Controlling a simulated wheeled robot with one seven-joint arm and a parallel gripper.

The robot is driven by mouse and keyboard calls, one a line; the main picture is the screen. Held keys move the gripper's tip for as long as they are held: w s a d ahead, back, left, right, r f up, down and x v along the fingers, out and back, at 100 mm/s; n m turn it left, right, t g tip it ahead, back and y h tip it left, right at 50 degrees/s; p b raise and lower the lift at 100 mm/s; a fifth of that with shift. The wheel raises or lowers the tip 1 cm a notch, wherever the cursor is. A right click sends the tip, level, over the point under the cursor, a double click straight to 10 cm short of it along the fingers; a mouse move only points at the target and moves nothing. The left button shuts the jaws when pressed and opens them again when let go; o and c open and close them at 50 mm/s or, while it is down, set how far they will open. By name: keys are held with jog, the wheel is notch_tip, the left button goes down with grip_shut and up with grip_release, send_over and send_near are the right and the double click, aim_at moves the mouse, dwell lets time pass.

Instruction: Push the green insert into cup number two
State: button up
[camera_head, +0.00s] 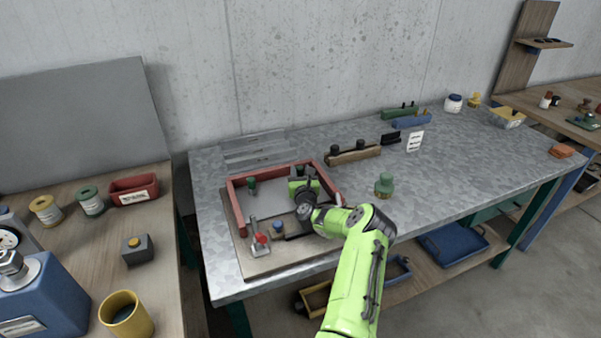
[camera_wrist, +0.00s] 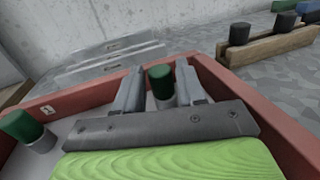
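A dark green insert (camera_wrist: 160,82) with a grey lower part stands upright between the fingertips in the wrist view. Cup two and the lower end of the insert between the fingers are hidden.
A red-handled clamp (camera_head: 261,240) and a blue knob (camera_head: 277,227) are at the fixture's front. A wooden block with dark knobs (camera_head: 353,155) stands behind right. A green knobbed piece (camera_head: 384,185) stands on the metal table, whose right part is largely clear.

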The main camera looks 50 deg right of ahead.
jog(key=o, duration=0.3)
jog(key=shift+s+a, duration=0.1)
jog(key=v, duration=0.7)
jog(key=shift+s+a+r+b, duration=0.1)
jog(key=shift+b, duration=0.3)
